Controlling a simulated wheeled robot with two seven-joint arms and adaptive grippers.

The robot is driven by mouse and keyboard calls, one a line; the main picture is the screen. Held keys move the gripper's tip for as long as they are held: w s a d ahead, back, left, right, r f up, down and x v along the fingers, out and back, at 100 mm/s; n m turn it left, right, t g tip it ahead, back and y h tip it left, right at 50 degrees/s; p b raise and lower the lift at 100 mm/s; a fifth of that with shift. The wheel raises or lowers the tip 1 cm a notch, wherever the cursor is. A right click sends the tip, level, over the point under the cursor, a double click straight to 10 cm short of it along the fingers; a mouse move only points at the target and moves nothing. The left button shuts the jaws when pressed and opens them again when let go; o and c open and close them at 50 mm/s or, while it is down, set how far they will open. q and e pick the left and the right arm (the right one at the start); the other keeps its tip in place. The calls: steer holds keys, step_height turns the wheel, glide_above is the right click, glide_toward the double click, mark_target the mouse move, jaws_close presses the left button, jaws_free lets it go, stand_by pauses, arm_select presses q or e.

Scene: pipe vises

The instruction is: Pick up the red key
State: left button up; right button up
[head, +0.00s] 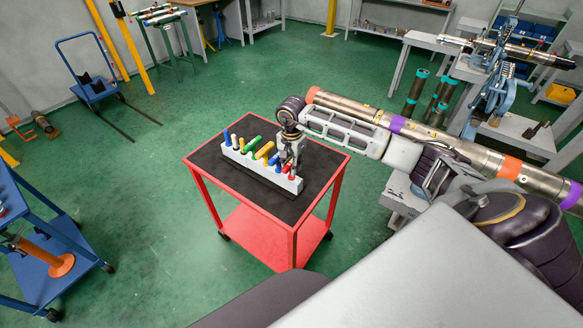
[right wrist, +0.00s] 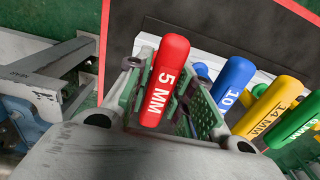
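The red key (right wrist: 166,80), its handle marked "5 MM", stands in a white rack (head: 262,170) at the rack's near right end. Its red handle also shows in the head view (head: 287,169). My right gripper (head: 291,160) is over that end of the rack, pointing down. In the right wrist view its two green-padded fingers (right wrist: 165,98) stand on either side of the red handle. A gap shows between the handle and the right finger, so the gripper looks open around it. My left gripper is not in view.
Blue, yellow, green and other keys (right wrist: 238,84) stand close beside the red one in the same rack. The rack sits on the dark top of a red cart (head: 230,199). A large metal pipe (head: 455,146) runs behind my right arm. A blue cart (head: 42,262) stands at left.

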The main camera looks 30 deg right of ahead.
jaws_close()
steer(key=shift+r, duration=0.1)
steer(key=shift+r+b, duration=0.85)
steer(key=shift+r, duration=4.05)
